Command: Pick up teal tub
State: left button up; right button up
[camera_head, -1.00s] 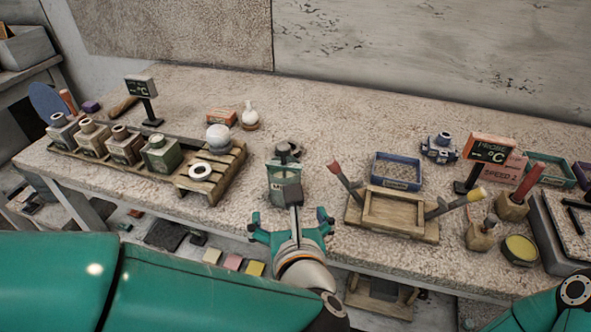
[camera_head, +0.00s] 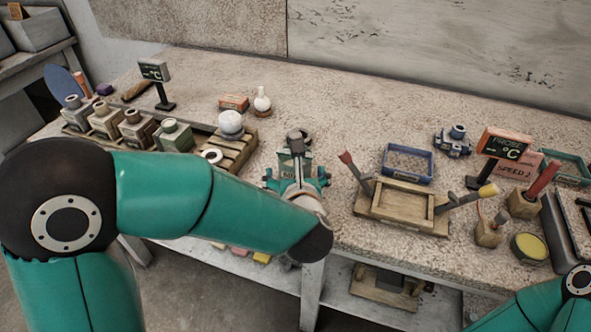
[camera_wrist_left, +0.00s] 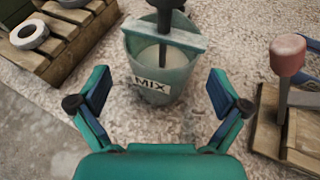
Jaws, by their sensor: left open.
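A pale teal tub (camera_head: 287,163) labelled MIX stands on the bench near its front edge, left of the wooden frame. In the left wrist view the tub (camera_wrist_left: 150,72) is upright and holds pale contents. A crossbar spans its top, and a dark stirrer reaches down into it. My left gripper (camera_head: 297,175) is open and empty at the tub's near side. In the left wrist view its two fingers (camera_wrist_left: 160,104) are spread wide, their tips just short of the tub. A rectangular teal tray-like tub (camera_head: 565,166) stands far right. My right gripper is out of view.
A wooden pallet (camera_head: 240,157) with a white ring stands left of the tub. A wooden frame (camera_head: 402,222) with red- and yellow-ended handles stands right, with a blue tray (camera_head: 407,177) behind it. The bench behind the tub is mostly clear.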

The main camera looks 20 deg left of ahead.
aim_at(294, 161)
pick_arm(q)
jog(key=x, duration=0.4)
jog(key=shift+w+d+f+p, duration=0.15)
jog(key=shift+f+p, duration=0.05)
jog(key=shift+p, duration=0.2)
jog(key=shift+c, duration=0.3)
jog(key=shift+r, duration=0.1)
jog(key=c, duration=1.7)
jog(key=shift+c, duration=0.2)
jog(key=shift+r, duration=0.15)
notch_tip(294, 161, up, 20)
jog(key=p, duration=0.2)
jog(key=shift+p, duration=0.3)
